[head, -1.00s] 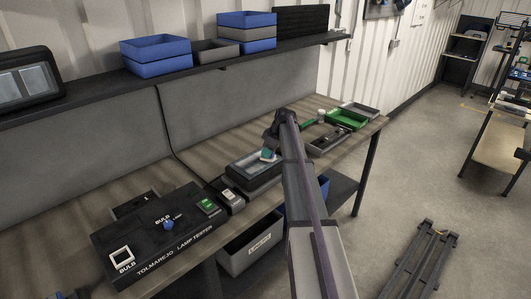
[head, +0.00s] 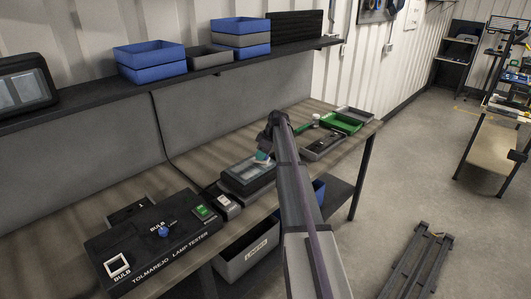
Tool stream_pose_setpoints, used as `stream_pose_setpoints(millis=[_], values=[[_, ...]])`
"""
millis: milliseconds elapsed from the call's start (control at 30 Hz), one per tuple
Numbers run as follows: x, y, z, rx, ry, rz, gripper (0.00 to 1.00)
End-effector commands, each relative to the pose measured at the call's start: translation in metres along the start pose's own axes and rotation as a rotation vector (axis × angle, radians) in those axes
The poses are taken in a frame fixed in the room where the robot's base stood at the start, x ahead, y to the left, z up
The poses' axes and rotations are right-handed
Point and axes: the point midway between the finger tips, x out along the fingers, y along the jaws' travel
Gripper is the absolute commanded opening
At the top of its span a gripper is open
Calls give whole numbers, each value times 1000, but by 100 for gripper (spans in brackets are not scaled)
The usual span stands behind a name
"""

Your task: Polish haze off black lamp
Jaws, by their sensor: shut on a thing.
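The black lamp (head: 236,181) lies on the bench in the head view, a dark rectangular housing with a paler glassy face. My arm reaches over the bench, and my gripper (head: 265,150) is at the lamp's far right part. It is shut on a small teal and white polishing pad (head: 262,156), held at or just above the lamp's face. I cannot tell whether the pad touches the lens. My arm hides the lamp's right end and most of the fingers. Any haze is too small to make out.
A black lamp tester (head: 150,240) with a blue knob stands at the front left. A grey tray (head: 313,152) and a green tray (head: 347,122) lie beyond my arm. Blue bins (head: 149,62) stand on the shelf above. A labelled grey bin (head: 246,255) sits below the bench.

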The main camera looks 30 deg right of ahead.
Motion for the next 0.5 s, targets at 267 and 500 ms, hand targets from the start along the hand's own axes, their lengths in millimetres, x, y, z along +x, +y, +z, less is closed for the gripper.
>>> stream_pose_setpoints(millis=[267,500], values=[[3,-20,-9,-1,0,0,17],[7,-32,-13,-1,0,-1,17]])
